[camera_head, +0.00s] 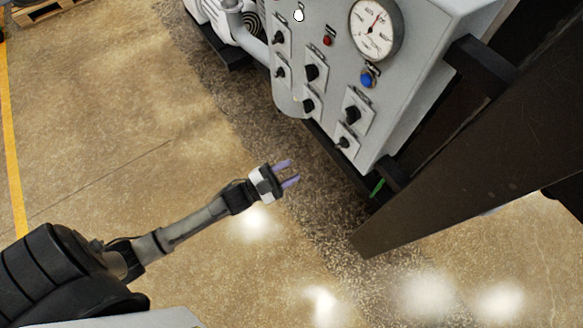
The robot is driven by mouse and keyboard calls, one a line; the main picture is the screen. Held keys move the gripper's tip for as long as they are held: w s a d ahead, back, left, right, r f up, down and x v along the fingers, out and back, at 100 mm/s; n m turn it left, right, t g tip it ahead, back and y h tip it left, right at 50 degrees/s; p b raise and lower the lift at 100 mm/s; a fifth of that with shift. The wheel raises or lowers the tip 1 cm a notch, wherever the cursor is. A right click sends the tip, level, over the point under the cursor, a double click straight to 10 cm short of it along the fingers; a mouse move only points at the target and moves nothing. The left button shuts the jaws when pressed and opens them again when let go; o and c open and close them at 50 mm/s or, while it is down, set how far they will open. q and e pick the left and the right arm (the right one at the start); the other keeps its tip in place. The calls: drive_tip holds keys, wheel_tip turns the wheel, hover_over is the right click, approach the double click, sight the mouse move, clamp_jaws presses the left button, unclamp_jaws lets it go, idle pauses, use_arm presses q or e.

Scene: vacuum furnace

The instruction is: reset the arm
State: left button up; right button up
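My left arm reaches in from the lower left. My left gripper (287,173) is at its end, with two purple fingers apart and nothing between them. It is over bare floor, below and to the left of the grey control panel (407,90), and appears apart from it. My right gripper is not in view.
The panel carries a round gauge (375,30), a blue button (369,79), a red button (327,41) and several black rotary switches. A dark beam (455,150) runs diagonally at the right. A pump (235,25) stands at the top. The floor at left is clear.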

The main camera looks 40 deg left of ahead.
use_arm(q)
drive_tip(key=shift+w, duration=0.1)
idle(0.4)
drive_tip(key=a+f+n+g+y, duration=0.65)
drive_tip(key=f+g+y, duration=0.2)
drive_tip(key=y, duration=0.25)
drive_tip(key=s+d+r+n+g, duration=0.2)
drive_tip(key=s+d+g, duration=0.15)
drive_tip(key=s, duration=0.65)
drive_tip(key=s+d+r+n+g, duration=0.1)
drive_tip(key=s+d+n+g, duration=0.2)
drive_tip(key=s, duration=0.7)
wheel_tip(320, 180, up, 27)
drive_tip(key=p, duration=2.6)
drive_tip(key=shift+w+d+m+p, duration=0.15)
drive_tip(key=shift+d+m+p, duration=0.1)
drive_tip(key=shift+m+p, duration=0.2)
